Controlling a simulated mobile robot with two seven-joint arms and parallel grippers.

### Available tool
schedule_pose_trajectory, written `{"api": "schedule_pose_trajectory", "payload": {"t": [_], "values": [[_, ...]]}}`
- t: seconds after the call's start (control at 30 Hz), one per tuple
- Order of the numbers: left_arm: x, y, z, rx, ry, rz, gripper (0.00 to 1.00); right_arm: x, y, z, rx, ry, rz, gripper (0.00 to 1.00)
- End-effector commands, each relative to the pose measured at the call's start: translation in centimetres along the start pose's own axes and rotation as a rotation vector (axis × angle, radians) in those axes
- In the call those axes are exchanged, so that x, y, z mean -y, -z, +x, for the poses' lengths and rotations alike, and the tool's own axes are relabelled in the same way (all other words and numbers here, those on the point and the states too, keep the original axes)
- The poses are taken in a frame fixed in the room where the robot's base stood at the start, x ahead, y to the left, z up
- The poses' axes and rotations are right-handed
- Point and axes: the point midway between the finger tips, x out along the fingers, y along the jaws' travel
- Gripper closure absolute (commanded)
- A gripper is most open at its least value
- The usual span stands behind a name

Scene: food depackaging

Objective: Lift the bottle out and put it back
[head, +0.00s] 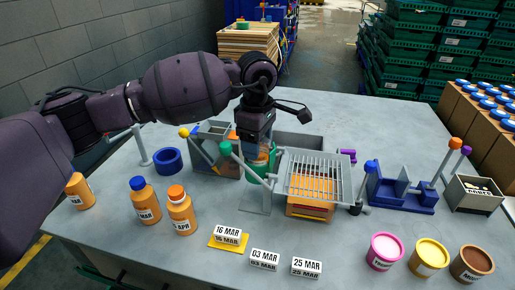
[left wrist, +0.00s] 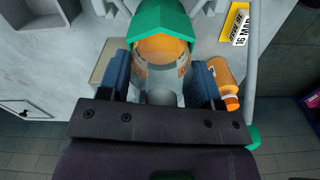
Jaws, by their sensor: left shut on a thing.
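My left gripper (head: 258,148) points down over the green holder (head: 258,168), left of the wire rack. It is shut on an orange bottle (head: 259,156), whose body shows just under the fingers. In the left wrist view the bottle (left wrist: 162,47) is between the two blue-grey fingers (left wrist: 160,82), with the green holder (left wrist: 160,16) around its far side. I cannot tell how far the bottle sits in the holder; its lower part is hidden. My right gripper is not in view.
A blue-capped bottle (head: 145,202), an orange-capped bottle (head: 181,212) and another bottle (head: 79,191) stand at the left. Date blocks (head: 264,260) and several tubs (head: 429,257) line the front. A wire rack (head: 318,177) and blue fixture (head: 402,194) are on the right.

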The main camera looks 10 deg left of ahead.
Motion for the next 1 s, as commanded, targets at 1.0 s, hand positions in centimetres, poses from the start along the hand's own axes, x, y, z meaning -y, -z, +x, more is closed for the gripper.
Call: {"api": "schedule_pose_trajectory", "payload": {"t": [1.0], "values": [[0.0, 0.0, -19.3, 0.0, -0.004, 0.0, 0.76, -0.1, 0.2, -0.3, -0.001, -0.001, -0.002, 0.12]]}}
